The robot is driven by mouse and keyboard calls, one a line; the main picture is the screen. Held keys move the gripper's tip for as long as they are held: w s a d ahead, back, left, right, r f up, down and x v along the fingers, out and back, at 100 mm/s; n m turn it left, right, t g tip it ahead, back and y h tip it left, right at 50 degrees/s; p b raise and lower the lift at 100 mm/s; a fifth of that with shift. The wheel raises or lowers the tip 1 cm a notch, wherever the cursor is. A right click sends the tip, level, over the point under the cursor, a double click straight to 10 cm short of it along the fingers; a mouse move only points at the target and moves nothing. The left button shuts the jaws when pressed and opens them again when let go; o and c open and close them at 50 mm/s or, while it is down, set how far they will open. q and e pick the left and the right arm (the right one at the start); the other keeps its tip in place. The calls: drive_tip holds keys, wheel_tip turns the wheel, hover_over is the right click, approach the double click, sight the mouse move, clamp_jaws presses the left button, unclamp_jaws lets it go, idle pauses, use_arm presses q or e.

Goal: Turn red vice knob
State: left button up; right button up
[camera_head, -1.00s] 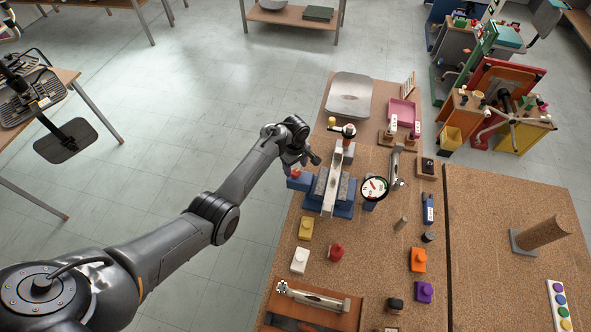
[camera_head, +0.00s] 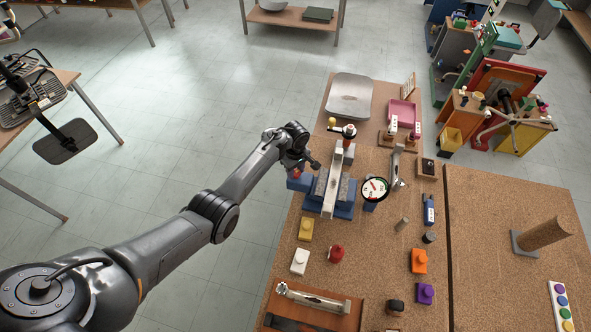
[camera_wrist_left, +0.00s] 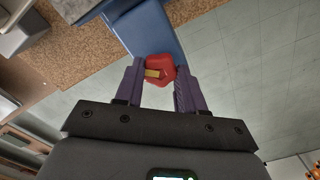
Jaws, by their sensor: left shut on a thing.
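The red vice knob (camera_wrist_left: 160,70) sits on the end of the blue vice (camera_wrist_left: 143,28) in the left wrist view. It has a small yellow mark. My left gripper (camera_wrist_left: 158,76) has its two purple fingers on either side of the knob, shut on it. In the head view the blue vice (camera_head: 345,212) stands near the table's left edge with a flat metal bar across it. My left gripper (camera_head: 300,168) is at its left end, and the knob is only a small red spot there. My right gripper is not in view.
A round dial (camera_head: 375,190) stands just right of the vice. Yellow (camera_head: 305,230), white (camera_head: 299,261) and red (camera_head: 336,254) pieces lie in front of it on the cork table. Open floor (camera_head: 190,130) lies left of the table.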

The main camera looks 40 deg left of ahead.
use_arm(q)
drive_tip(key=shift+m, duration=0.3)
drive_tip(key=shift+r+m+p, duration=0.15)
drive_tip(key=shift+m+p, duration=0.6)
drive_tip(key=shift+m, duration=0.25)
drive_tip(key=m+p, duration=0.1)
drive_tip(key=m, duration=0.2)
drive_tip(key=shift+m, duration=0.3)
drive_tip(key=m, duration=0.3)
drive_tip(key=shift+m+p, duration=0.3)
drive_tip(key=m, duration=1)
drive_tip(key=m+b, duration=0.1)
drive_tip(key=m, duration=0.1)
drive_tip(key=shift+a+f+m, duration=0.1)
drive_tip(key=shift+f+m, duration=0.1)
drive_tip(key=shift+m, duration=0.1)
drive_tip(key=m+b, duration=0.1)
drive_tip(key=m, duration=0.2)
drive_tip(key=shift+m, duration=0.3)
drive_tip(key=shift+m+b, duration=0.65)
drive_tip(key=shift+m, duration=1.15)
